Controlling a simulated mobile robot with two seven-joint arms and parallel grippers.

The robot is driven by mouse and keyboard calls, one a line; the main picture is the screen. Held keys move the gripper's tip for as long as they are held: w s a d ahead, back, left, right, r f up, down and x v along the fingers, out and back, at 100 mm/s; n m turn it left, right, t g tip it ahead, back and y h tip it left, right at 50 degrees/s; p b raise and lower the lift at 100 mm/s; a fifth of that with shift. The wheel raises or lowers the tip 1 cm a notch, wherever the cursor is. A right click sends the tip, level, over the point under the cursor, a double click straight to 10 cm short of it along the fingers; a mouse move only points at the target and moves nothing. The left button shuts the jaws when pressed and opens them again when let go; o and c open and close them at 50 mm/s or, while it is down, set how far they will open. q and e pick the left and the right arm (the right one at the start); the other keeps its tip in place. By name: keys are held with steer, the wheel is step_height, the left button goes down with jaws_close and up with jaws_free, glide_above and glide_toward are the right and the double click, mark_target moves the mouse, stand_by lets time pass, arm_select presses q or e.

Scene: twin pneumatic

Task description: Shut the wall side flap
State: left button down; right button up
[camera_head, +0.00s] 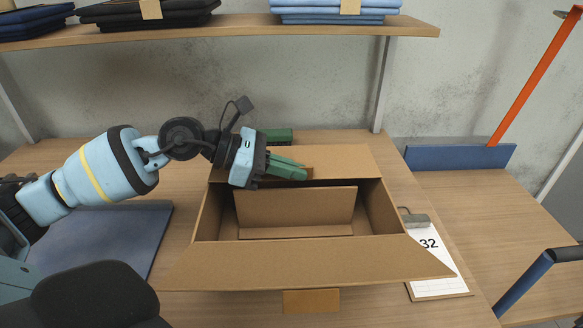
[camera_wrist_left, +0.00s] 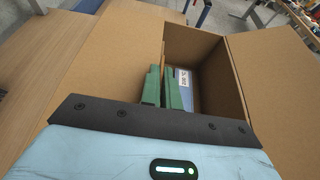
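A brown cardboard box (camera_head: 320,262) stands open on the table. Its wall side flap (camera_head: 350,158) leans back from the far rim, folded outward. The near flap is spread toward me. My left gripper (camera_head: 304,172) is over the left half of the wall side flap, close to the far rim. Its green fingers are close together and appear shut; I cannot tell if they touch the flap. In the left wrist view the fingers (camera_wrist_left: 162,88) lie by the edge between the flap (camera_wrist_left: 115,55) and the box opening. My right gripper is not in view.
A blue and white labelled item (camera_wrist_left: 182,82) lies inside the box. A green block (camera_head: 279,135) is behind the gripper. A numbered clipboard (camera_head: 437,270) lies right of the box. A shelf (camera_head: 240,27) with folded clothes hangs above. A dark blue mat (camera_head: 110,235) is at left.

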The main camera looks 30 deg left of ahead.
arm_select(q)
steer(key=shift+f, duration=0.1)
steer(key=c, duration=1.6)
jaws_free()
steer(key=shift+c, duration=0.2)
